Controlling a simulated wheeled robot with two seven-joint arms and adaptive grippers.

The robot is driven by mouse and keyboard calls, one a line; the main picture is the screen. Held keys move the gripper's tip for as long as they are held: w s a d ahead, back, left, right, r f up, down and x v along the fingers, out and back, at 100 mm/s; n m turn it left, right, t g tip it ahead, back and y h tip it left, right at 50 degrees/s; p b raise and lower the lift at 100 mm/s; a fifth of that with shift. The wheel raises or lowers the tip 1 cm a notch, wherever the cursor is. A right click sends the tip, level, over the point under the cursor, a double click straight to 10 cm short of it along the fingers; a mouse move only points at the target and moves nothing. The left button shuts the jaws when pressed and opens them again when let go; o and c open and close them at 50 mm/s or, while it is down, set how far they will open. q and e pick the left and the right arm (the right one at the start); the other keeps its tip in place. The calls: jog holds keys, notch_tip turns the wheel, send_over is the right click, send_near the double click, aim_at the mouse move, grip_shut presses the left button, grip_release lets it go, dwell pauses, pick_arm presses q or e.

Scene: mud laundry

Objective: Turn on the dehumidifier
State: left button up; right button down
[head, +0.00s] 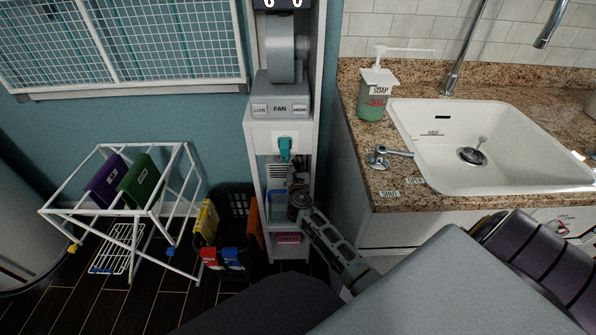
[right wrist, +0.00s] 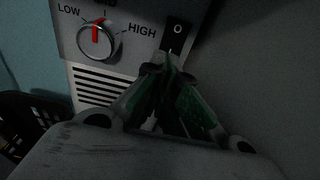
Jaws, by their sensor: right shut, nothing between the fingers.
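The dehumidifier (head: 277,172) is a pale unit with a slatted vent on a shelf of the narrow white rack, partly hidden behind my right gripper (head: 296,192). In the right wrist view its front panel (right wrist: 125,68) shows a round knob (right wrist: 98,38) between LOW and HIGH, its red pointer up. To the right of the knob is a black rocker switch (right wrist: 178,34) marked O at its top; its lower part is hidden by the fingers. My right gripper (right wrist: 170,66) is shut and empty, its tips at the switch's lower end. I cannot tell whether they touch. My left gripper is not in view.
A fan (head: 281,92) stands on the rack above a teal object (head: 285,146). A dark basket (head: 235,203) with coloured cloths and a white drying rack (head: 150,214) stand left. The sink counter (head: 385,190) bounds the right side.

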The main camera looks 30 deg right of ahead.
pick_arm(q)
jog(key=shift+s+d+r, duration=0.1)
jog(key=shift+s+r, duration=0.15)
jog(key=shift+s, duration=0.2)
pick_arm(e)
jog(key=shift+w+d, duration=0.2)
jog(key=shift+w, duration=0.2)
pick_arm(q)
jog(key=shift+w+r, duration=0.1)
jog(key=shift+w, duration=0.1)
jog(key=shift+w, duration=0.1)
pick_arm(e)
jog(key=shift+w+d, duration=0.1)
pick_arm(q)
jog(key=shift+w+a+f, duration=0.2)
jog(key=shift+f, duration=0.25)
pick_arm(e)
jog(key=shift+w+f, duration=0.15)
